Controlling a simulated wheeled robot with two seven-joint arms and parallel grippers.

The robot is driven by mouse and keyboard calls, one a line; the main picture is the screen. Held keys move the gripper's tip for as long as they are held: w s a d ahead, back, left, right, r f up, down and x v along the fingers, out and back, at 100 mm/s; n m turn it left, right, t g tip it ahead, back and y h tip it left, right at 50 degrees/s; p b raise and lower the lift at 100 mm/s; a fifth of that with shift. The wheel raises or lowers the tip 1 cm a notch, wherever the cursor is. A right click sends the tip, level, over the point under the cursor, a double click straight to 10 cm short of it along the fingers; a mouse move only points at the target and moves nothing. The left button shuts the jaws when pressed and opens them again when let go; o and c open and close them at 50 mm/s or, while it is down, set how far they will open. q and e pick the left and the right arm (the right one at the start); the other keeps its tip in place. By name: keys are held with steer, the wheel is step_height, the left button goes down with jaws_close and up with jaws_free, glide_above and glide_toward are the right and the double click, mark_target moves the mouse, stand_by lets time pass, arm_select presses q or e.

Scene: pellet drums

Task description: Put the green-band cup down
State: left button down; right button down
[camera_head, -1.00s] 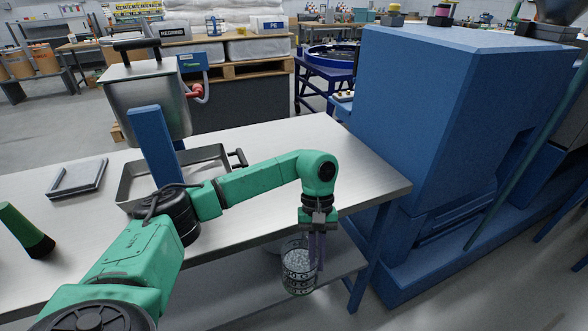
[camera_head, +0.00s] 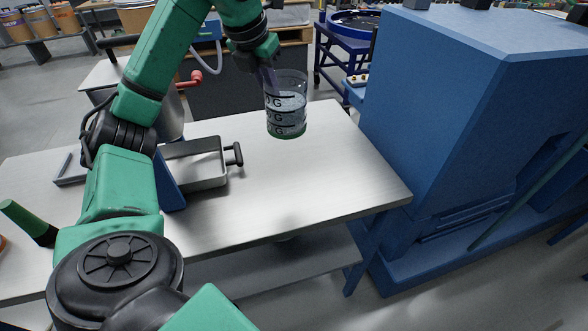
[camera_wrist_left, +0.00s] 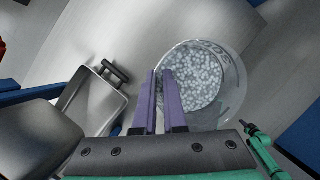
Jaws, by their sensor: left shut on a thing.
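The green-band cup (camera_head: 287,108) is clear, with dark markings, pale pellets inside and a green band at its base. It is upright above the steel table (camera_head: 290,185); I cannot tell whether its base touches the top. My left gripper (camera_head: 270,84) is shut on the cup's wall at its left side. In the left wrist view the purple fingers (camera_wrist_left: 160,92) pinch the rim of the cup (camera_wrist_left: 228,102), and pellets show inside.
A metal tray (camera_head: 205,170) with a black handle lies left of the cup. A green-handled brush (camera_head: 25,220) is at the far left. A large blue machine (camera_head: 470,110) stands right of the table. The table's right part is clear.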

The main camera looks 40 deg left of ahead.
arm_select(q)
steer(key=shift+n, duration=0.3)
steer(key=f+b, duration=0.3)
steer(key=f, duration=0.3)
steer(key=f+b, duration=0.3)
steer(key=f, duration=0.4)
steer(key=f+b, duration=0.4)
steer(key=f, duration=0.2)
steer(key=shift+s+a+f, duration=0.2)
steer(key=shift+s+f, duration=0.05)
steer(key=shift+f, duration=0.1)
steer(key=shift+r, duration=0.1)
steer(key=c, duration=1)
jaws_free()
steer(key=p+v, duration=0.3)
steer(key=v, duration=0.9)
steer(key=shift+d, duration=0.2)
